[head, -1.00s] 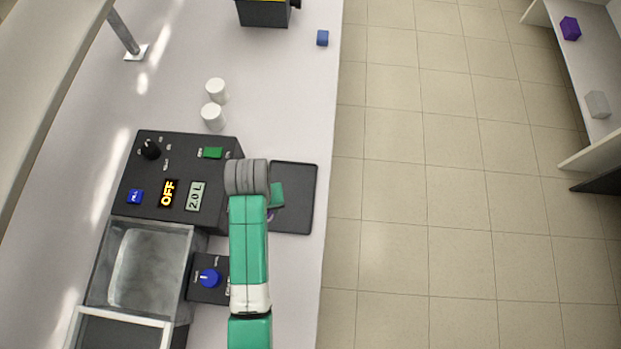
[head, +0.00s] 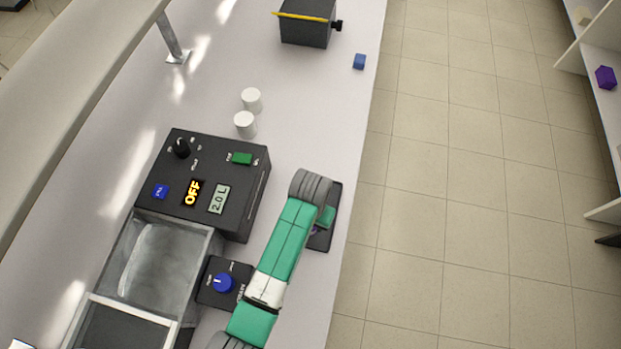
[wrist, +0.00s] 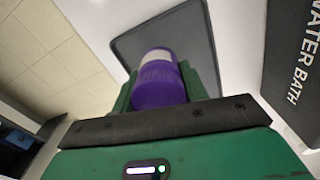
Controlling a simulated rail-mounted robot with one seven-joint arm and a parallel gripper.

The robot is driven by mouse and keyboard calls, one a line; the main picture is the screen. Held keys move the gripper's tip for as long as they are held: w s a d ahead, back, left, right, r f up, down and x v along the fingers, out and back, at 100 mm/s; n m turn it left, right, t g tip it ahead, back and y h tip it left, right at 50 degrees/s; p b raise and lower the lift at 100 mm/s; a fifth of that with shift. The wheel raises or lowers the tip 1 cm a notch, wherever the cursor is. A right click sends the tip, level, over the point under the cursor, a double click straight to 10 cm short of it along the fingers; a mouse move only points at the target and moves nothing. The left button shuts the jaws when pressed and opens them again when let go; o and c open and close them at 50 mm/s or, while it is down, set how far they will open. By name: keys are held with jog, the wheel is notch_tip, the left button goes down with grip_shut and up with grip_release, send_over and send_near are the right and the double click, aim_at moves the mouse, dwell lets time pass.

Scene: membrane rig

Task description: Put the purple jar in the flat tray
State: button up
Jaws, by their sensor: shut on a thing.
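The purple jar (wrist: 158,88) with a pale label band is between the green fingers of my gripper (wrist: 165,82) in the wrist view. My gripper is shut on it. In the head view, my gripper (head: 325,217) is over the dark flat tray (head: 322,243), and only a sliver of purple shows beside it. My arm hides much of the tray there. In the wrist view, the tray (wrist: 195,32) lies beyond the jar. I cannot tell how high the jar is above it.
A black control console (head: 228,215) reading OFF and 2.0 L stands left of the tray. A small box with a blue knob (head: 223,283) is nearby. The bench's right edge is close to the tray.

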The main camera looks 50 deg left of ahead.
jog(key=w+a, duration=0.2)
jog(key=shift+a+f, duration=0.2)
jog(key=shift+a, duration=0.1)
jog(key=shift+f, duration=1.75)
jog(key=o, duration=1)
jog(key=shift+f, duration=0.1)
jog(key=shift+o, duration=0.2)
notch_tip(320, 180, up, 12)
